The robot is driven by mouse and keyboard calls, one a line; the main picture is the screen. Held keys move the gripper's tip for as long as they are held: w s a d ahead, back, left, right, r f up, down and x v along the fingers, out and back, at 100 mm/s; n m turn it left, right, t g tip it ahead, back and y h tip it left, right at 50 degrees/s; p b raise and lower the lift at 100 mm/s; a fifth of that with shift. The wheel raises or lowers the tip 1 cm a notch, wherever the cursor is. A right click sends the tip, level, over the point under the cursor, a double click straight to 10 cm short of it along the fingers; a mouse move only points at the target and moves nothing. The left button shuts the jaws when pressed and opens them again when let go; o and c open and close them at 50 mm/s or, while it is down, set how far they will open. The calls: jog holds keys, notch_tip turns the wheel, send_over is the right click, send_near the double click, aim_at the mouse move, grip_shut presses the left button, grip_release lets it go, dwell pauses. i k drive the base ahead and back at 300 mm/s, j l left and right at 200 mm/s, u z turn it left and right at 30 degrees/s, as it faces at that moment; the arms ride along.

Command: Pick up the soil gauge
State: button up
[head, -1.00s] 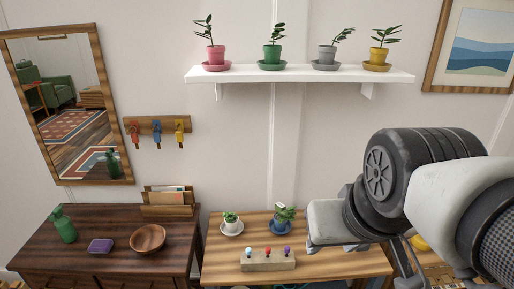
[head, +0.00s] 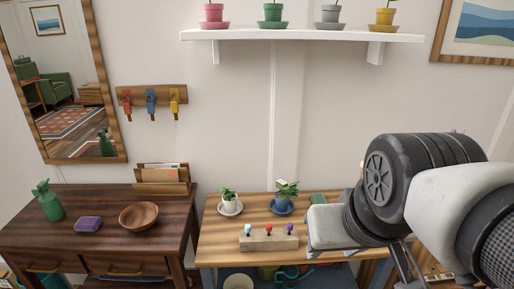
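No thing can be made out for certain as the soil gauge. A wooden block (head: 256,243) on the light plank table holds three small pieces with round heads: pale blue (head: 248,229), red (head: 269,228) and purple (head: 290,229). Behind it, a plant in a blue pot (head: 283,204) has a small pale piece among its leaves, too small to identify. A plant in a white pot (head: 229,205) stands to its left. My gripper (head: 402,258) is at the right, over the table's right part, apart from the block; my arm largely hides it and its fingertips are unclear.
The light table (head: 215,243) has a green item (head: 318,199) at the back, partly hidden by my arm. A dark dresser (head: 95,235) at the left bears a spray bottle (head: 48,202), purple block (head: 88,223), bowl (head: 139,215) and letter rack (head: 162,186). A shelf (head: 300,36) hangs above.

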aim_at(281, 184)
jog(key=z, duration=0.8)
jog(key=i+j+u, duration=0.15)
jog(key=i+u, duration=0.25)
jog(key=i+j+u, duration=0.1)
jog(key=i+u, duration=0.3)
jog(key=k, duration=0.1)
